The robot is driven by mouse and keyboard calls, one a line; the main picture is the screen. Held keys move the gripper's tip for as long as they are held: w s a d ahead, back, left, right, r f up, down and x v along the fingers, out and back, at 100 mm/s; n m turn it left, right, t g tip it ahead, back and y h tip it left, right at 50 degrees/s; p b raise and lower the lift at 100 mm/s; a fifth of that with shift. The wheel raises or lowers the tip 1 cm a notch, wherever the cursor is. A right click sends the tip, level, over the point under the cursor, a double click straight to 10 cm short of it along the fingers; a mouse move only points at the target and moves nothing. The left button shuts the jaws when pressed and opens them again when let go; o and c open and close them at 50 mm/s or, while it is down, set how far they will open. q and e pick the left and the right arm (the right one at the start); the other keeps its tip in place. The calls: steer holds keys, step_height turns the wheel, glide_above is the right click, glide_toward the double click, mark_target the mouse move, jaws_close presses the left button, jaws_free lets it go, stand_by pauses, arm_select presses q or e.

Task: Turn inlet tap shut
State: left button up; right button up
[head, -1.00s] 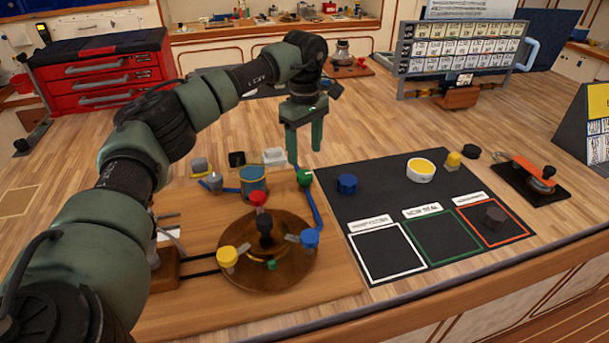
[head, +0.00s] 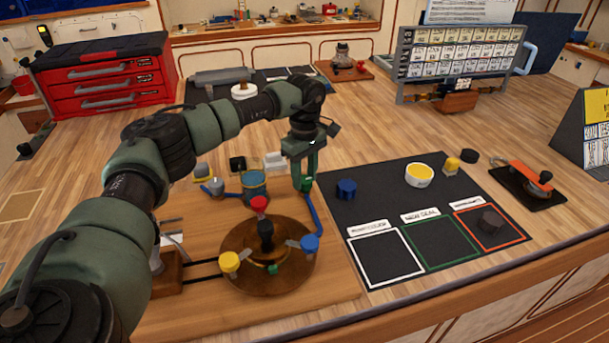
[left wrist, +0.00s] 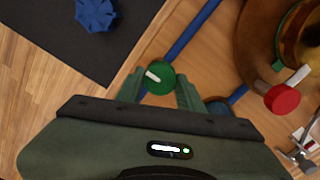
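A green round tap knob (head: 307,184) with a white mark sits on the blue pipe (head: 314,215) at the right of the wooden board. It also shows in the left wrist view (left wrist: 160,77), between the fingertips. My left gripper (head: 305,178) points down at the knob with its fingers apart, one on each side. In the left wrist view the gripper (left wrist: 159,88) shows a gap beside the knob, and I cannot tell whether either finger touches it. The fingers partly hide the knob in the head view. My right gripper is not in view.
A round brown housing (head: 235,262) with red, yellow and blue knobs stands left of the tap. A teal canister (head: 254,186) is close behind. A black mat (head: 385,200) with a blue knob (head: 347,189) and a yellow-topped cup (head: 419,174) lies to the right.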

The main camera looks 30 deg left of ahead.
arm_select(q)
steer(key=shift+n, duration=0.4)
jaws_close()
steer(key=shift+n, duration=0.3)
steer(key=n, duration=0.6)
steer(key=shift+n, duration=0.4)
steer(key=n, duration=0.4)
steer(key=shift+r+n, duration=0.1)
steer(key=shift+n, duration=0.2)
steer(key=n, duration=0.4)
steer(key=shift+n, duration=0.3)
steer(key=o, duration=1.3)
jaws_free()
